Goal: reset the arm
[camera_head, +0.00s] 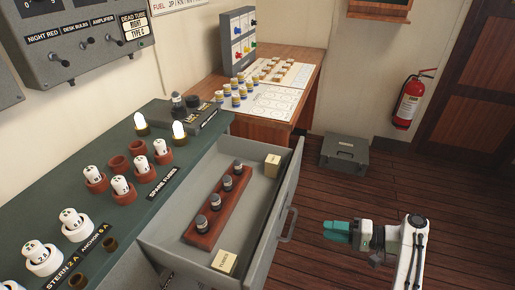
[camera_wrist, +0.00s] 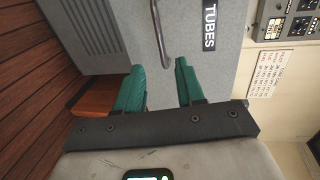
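My gripper (camera_head: 338,231) is at the lower right in the head view, held out over the wooden floor, to the right of the open drawer and apart from it. Its green fingers also show in the wrist view (camera_wrist: 158,82), spread with a clear gap between them and nothing in it. Beyond the fingers in the wrist view is a grey drawer front (camera_wrist: 222,65) with a "TUBES" label and a handle (camera_wrist: 160,35). My white wrist link stands behind the gripper in the head view.
The open grey drawer (camera_head: 172,222) holds a red-brown rack (camera_head: 218,207) of dark tubes and two cream boxes. A green bench (camera_head: 100,160) with sockets lies left. A wooden table (camera_head: 300,110) stands behind. A grey case (camera_head: 344,154) and a fire extinguisher (camera_head: 410,102) are at the back right.

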